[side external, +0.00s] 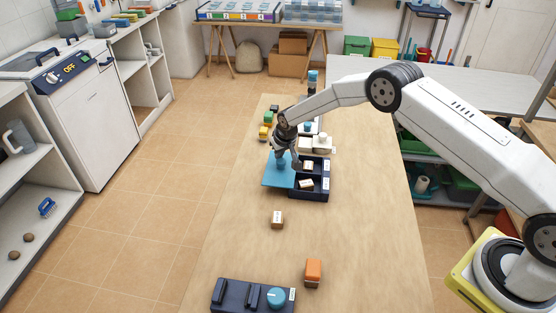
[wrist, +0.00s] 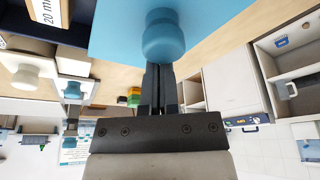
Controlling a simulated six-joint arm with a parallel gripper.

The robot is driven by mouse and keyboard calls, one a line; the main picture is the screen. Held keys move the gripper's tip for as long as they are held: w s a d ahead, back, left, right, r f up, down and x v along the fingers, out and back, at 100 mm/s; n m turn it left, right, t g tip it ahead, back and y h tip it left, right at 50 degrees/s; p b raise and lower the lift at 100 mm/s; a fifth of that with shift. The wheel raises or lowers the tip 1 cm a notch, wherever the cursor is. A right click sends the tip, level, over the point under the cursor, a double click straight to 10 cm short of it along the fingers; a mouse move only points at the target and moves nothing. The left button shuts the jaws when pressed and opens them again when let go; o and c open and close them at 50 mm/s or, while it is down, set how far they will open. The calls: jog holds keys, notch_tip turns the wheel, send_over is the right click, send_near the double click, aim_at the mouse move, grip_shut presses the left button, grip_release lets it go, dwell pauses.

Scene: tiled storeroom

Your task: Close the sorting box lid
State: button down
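The sorting box (side external: 322,193) is dark navy with open compartments and stands on the wooden table. Its light-blue lid (side external: 269,182) is open, out to the left of the box. It fills the top of the wrist view (wrist: 225,12). A rounded blue knob (wrist: 163,38) sits on the lid. My gripper (side external: 284,150) is at the knob. In the wrist view my two dark fingers (wrist: 159,75) are close together, with a narrow gap. The knob covers their tips, so I cannot tell whether they touch it. I see nothing between them.
Small blocks lie inside the box. A tan labelled block (side external: 277,219) and an orange block (side external: 313,271) stand nearer the camera. A dark panel with a blue knob (side external: 253,297) is at the near edge. White and blue-topped pieces (side external: 316,142) stand behind the box.

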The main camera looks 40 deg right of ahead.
jog(key=s+d, duration=0.5)
jog(key=s, duration=0.1)
jog(key=shift+d, duration=0.4)
jog(key=shift+w, duration=0.15)
jog(key=shift+w+d, duration=0.15)
jog(key=shift+w, duration=0.8)
jog(key=shift+w+d, duration=0.1)
jog(key=shift+w, duration=0.85)
jog(key=v, duration=1)
